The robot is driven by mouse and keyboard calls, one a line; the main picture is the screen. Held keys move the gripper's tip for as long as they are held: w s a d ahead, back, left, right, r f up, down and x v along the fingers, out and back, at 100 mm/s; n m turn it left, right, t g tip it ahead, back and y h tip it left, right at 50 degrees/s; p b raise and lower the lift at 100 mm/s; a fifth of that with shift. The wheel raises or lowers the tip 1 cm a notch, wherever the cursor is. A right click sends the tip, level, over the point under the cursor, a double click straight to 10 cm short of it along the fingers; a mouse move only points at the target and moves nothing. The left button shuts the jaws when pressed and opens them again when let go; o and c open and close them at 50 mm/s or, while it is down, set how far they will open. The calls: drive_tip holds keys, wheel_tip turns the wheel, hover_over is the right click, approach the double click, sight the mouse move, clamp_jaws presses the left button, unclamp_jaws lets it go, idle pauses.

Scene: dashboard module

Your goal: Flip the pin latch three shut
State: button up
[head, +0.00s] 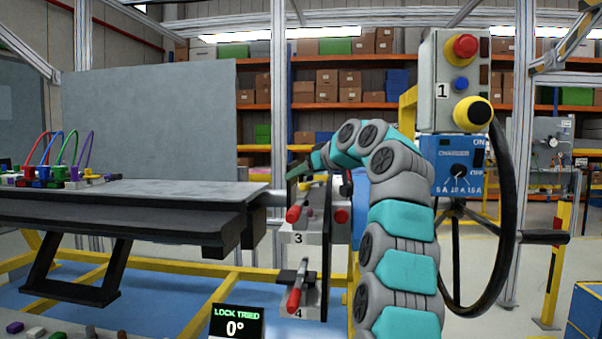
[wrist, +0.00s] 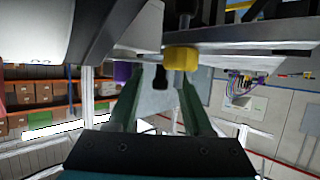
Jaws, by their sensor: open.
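Pin latch three (head: 296,214) has a red-tipped handle just above the label "3" on a pale upright panel (head: 312,238). Its handle points toward the viewer, slightly down. My gripper (head: 293,172) is above and slightly behind it, reaching left; its fingers look apart from the handle. In the wrist view my gripper (wrist: 160,85) is open, with no object held between the fingers. A yellow part (wrist: 180,59) is just beyond the fingertips; I cannot tell what it belongs to. Part of the panel top is hidden by my arm.
Latch four (head: 294,298), also red-handled, sits below. Another red knob (head: 341,215) is right of latch three. A grey bench (head: 130,205) with coloured cables stands left.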

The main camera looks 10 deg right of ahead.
drive_tip(key=shift+c, duration=0.3)
clamp_jaws()
idle(0.3)
drive_tip(key=shift+f+m+h+b, duration=0.1)
drive_tip(key=shift+m+h+b, duration=0.2)
drive_tip(key=shift+b, duration=0.15)
drive_tip(key=shift+w+m+t+h+b, duration=0.2)
drive_tip(key=shift+m+t+h+b, duration=0.1)
drive_tip(key=shift+t+b, duration=0.1)
drive_tip(key=shift+w+r+m+t+h, duration=0.2)
drive_tip(key=shift+w+m+t+h, duration=0.25)
drive_tip(key=shift+m+h, duration=0.6)
